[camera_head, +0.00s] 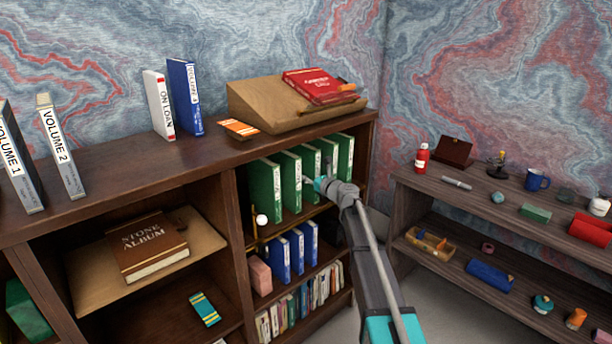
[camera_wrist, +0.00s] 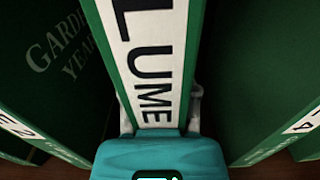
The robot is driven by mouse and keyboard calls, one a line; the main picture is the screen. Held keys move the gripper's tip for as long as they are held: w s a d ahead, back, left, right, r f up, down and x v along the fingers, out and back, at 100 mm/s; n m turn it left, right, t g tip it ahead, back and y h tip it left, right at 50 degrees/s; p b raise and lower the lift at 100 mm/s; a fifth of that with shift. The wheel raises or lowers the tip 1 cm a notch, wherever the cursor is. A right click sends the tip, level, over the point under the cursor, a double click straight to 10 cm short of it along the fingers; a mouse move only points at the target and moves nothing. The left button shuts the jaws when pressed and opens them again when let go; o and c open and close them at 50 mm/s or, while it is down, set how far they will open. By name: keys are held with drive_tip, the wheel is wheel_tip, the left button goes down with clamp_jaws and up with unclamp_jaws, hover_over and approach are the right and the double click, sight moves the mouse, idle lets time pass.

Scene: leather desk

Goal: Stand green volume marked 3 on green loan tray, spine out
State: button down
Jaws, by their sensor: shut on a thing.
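A row of several green volumes stands upright on the upper right shelf of the dark bookcase (camera_head: 208,232). My gripper (camera_head: 322,185) is at the front of this row. In the wrist view my gripper (camera_wrist: 160,108) is shut on the green volume (camera_wrist: 155,60), across its white spine label reading "LUME"; its number is out of view. The volume stands between a green neighbour marked 2 (camera_wrist: 50,60) on the left and one marked 4 (camera_wrist: 275,125) on the right. I cannot make out the green loan tray for certain in either view.
A green object (camera_head: 27,312) sits low at the far left, partly cut off. Blue volumes (camera_head: 296,252) stand one shelf below the green row. A slanted wooden stand (camera_head: 262,108) with a red book is on top. A side shelf (camera_head: 470,208) with small items stands right.

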sight(308, 166)
drive_tip(key=shift+r, duration=0.25)
wheel_tip(308, 166, up, 3)
drive_tip(key=p, duration=0.3)
drive_tip(key=shift+r+p, duration=0.2)
drive_tip(key=shift+p, duration=0.15)
drive_tip(key=v, duration=1.8)
drive_tip(key=shift+s+f, duration=0.15)
